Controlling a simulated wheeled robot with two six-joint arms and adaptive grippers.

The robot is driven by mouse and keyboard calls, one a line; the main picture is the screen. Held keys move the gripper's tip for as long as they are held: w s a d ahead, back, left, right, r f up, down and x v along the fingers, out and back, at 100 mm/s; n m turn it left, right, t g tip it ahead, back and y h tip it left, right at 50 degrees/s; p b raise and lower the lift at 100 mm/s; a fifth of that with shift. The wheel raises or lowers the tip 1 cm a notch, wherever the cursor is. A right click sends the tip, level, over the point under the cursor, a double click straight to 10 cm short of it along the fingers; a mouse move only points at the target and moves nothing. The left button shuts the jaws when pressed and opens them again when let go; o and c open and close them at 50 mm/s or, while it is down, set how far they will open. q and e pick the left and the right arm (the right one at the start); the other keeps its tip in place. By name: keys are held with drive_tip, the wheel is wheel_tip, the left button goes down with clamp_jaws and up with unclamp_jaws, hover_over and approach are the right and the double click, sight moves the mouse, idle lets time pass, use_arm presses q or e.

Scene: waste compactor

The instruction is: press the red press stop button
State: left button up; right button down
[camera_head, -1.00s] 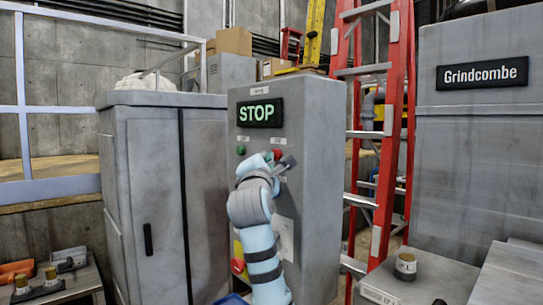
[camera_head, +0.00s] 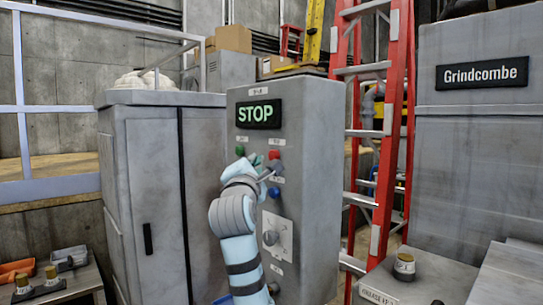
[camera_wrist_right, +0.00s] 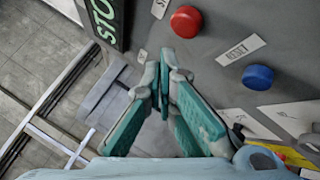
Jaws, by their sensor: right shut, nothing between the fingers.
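The grey control cabinet (camera_head: 315,180) has a lit display (camera_head: 259,113) reading STOP in green. Below it are a green button (camera_head: 240,150), a red button (camera_head: 274,155) and a blue button (camera_head: 274,192). My right gripper (camera_head: 268,173) is shut and empty, in front of the panel just below the red button. In the right wrist view, the red button (camera_wrist_right: 186,21) is beyond the closed fingertips (camera_wrist_right: 164,62), with a visible gap in the picture. The blue button (camera_wrist_right: 257,77) is to their right, near a RESET label. My left gripper is not in view.
A grey locker (camera_head: 150,190) stands left of the cabinet. A red ladder (camera_head: 395,120) stands to its right, with a grey Grindcombe machine (camera_head: 475,150) beyond. My right arm hides the panel's lower left.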

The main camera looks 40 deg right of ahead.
drive_tip(key=shift+a+p, duration=0.45)
drive_tip(key=shift+a, duration=1.4)
